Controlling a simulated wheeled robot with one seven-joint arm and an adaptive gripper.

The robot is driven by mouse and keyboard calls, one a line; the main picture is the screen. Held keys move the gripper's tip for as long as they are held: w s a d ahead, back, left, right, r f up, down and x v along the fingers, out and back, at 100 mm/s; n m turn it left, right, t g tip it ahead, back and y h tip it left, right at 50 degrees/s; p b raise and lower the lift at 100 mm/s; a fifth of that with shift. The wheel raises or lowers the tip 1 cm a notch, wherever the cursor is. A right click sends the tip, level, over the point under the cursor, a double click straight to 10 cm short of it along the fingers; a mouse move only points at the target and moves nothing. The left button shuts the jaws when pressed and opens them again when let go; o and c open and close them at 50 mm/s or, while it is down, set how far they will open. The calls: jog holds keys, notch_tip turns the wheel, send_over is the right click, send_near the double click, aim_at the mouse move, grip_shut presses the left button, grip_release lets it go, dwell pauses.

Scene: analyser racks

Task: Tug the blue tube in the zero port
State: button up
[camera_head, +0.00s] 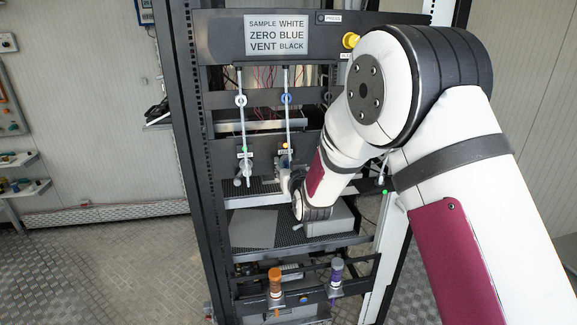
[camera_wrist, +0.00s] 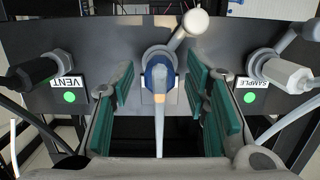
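In the wrist view the zero port's blue fitting (camera_wrist: 157,72) is in the middle, with a pale tube (camera_wrist: 159,125) running from it toward the bottom edge. My gripper (camera_wrist: 160,88) is open, its green pads on either side of the fitting and tube with a gap on each side. In the head view a tube with a blue ring (camera_head: 286,99) hangs down to the middle port area (camera_head: 285,150). My gripper (camera_head: 287,181) is just below that port, partly hidden by my own wrist. The label behind the fitting is mostly covered.
The black VENT fitting (camera_wrist: 38,72) is at left and the white SAMPLE fitting (camera_wrist: 285,73) at right, each with a green light. A pale ball-ended lever (camera_wrist: 195,22) rises above the blue fitting. A grey box (camera_head: 333,217) sits on the shelf below.

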jog(key=v, duration=1.2)
jog(key=s+d+r+m+g+h, duration=0.2)
jog(key=s+d+r+g, duration=0.3)
jog(key=s+d+r, duration=0.5)
jog(key=s+d+g, duration=0.1)
jog(key=s+d, duration=0.3)
jog(key=s, duration=0.4)
jog(key=s+d+f+g+h, duration=0.1)
jog(key=s+d+g, duration=0.1)
jog(key=s, duration=0.6)
jog(key=s+d+m+g+h+b, duration=0.1)
jog(key=s+d+g, duration=0.1)
jog(key=s+d, duration=0.3)
jog(key=s, duration=0.2)
jog(key=shift+s+d+f, duration=0.3)
jog(key=shift+s, duration=0.1)
